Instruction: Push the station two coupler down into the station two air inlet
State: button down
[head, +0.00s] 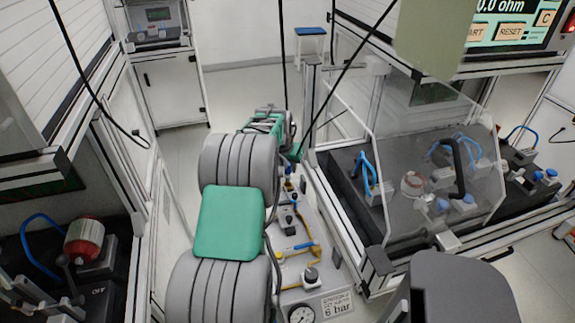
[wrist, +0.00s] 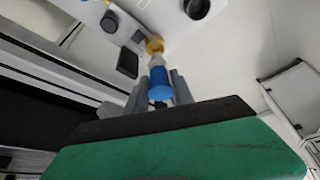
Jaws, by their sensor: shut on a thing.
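In the wrist view the station two coupler (wrist: 160,84), a blue body with a pale metal end, stands between the two grey fingers of my gripper (wrist: 160,92). My gripper is shut on it. The pale end points at a yellow ring on the pale panel, which I take to be the station two air inlet (wrist: 154,44). The end meets or overlaps the ring in this view; how deep it sits I cannot tell. In the head view my arm reaches over the panel's far end, and the fingers are mostly hidden or too small to read.
The pale air panel (head: 335,303) carries a gauge (head: 302,315), a blue-handled fitting (head: 303,247) and black knobs close to my arm. A clear guard (head: 470,190) over a test bench stands to the right. Another bench with a red part (head: 84,241) is at left.

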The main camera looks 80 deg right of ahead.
aim_at(288, 173)
dwell(0.4)
jog(key=shift+f+b, duration=0.6)
jog(key=shift+f, duration=0.15)
jog(key=shift+f+b, duration=0.6)
jog(key=shift+f, duration=0.25)
jog(key=shift+f+b, duration=0.4)
jog(key=shift+f, duration=0.2)
jog(key=c, duration=1)
grip_release()
jog(key=shift+r, duration=0.1)
jog(key=v, duration=0.7)
jog(key=shift+a+r, duration=0.25)
jog(key=shift+r, duration=0.05)
